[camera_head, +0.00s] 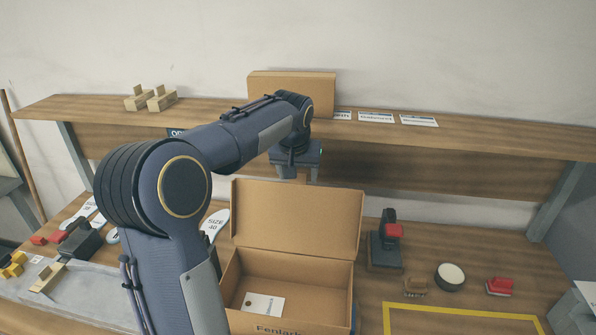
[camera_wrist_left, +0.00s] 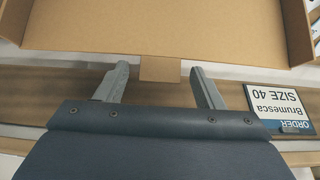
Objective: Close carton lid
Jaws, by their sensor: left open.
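The open carton (camera_head: 330,272) stands on the bench in the head view, its lid (camera_head: 300,218) raised at the back. My left gripper (camera_head: 297,175) is just above the lid's top edge; its fingertips are partly hard to make out there. In the left wrist view my left gripper (camera_wrist_left: 158,84) is open, its two fingers apart. A brown cardboard surface (camera_wrist_left: 150,28) with a small tab (camera_wrist_left: 160,69) shows there; the tab appears between the fingers, and I cannot tell whether they touch it. My right gripper is not in view.
A white card (camera_head: 263,305) lies inside the carton. A closed carton (camera_head: 262,86) and wooden blocks (camera_head: 160,98) sit on the shelf. A stamp-like tool (camera_head: 388,242), a round tin (camera_head: 450,276) and a red-backed brush (camera_head: 499,286) stand right of the carton. An order card (camera_wrist_left: 281,109) shows in the wrist view.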

